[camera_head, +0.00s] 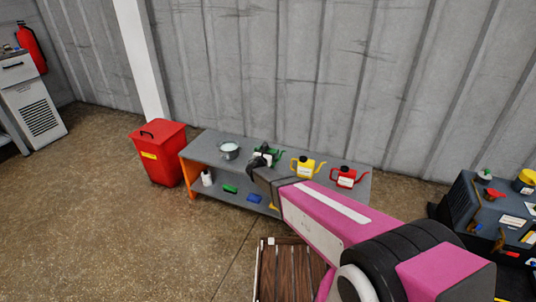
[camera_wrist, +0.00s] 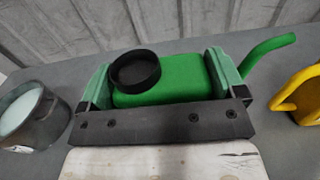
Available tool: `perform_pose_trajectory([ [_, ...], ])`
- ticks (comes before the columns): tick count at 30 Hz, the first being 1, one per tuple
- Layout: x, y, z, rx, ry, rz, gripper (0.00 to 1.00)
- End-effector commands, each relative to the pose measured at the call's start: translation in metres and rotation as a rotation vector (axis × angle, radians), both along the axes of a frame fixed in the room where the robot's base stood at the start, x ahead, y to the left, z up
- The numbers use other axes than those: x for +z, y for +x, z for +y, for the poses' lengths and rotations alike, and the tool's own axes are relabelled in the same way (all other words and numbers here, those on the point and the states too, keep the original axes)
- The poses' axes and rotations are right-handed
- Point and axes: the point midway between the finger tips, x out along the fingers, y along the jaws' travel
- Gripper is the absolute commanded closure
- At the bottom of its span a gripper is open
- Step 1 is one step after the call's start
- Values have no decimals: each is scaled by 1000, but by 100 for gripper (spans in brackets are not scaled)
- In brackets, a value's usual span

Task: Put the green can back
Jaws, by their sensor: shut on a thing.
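The green can (camera_wrist: 160,80) has a black round cap and a green spout that points right in the wrist view. My gripper (camera_wrist: 165,85) is shut on its body, with one pale green finger on each side. In the head view the green can (camera_head: 273,152) shows behind my gripper (camera_head: 265,160), over the back part of the grey shelf table (camera_head: 215,142). I cannot tell whether the can touches the table top. A yellow can (camera_head: 305,166) and a red can (camera_head: 346,177) stand to its right.
A metal pot (camera_head: 229,151) stands left of the green can. A white bottle (camera_head: 207,177), a green item (camera_head: 230,189) and a blue item (camera_head: 254,197) lie on the lower shelf. A red bin (camera_head: 160,160) stands left of the table. The grey wall is close behind.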

Motion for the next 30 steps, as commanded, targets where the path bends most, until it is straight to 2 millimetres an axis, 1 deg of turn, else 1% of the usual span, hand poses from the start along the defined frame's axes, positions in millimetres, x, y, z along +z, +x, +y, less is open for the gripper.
perform_pose_trajectory([
  [1,-7,1,1,0,-1,0,41],
  [3,-10,1,0,0,0,-1,41],
  [10,-10,0,0,0,0,-1,41],
  [14,-13,0,0,0,0,-1,41],
  [15,-13,0,0,0,1,-1,1],
  [16,-13,0,0,0,1,-1,0],
  [22,-12,0,0,0,1,-1,0],
  [26,-8,-1,0,0,1,-1,0],
  [30,-8,-20,6,0,0,0,0],
])
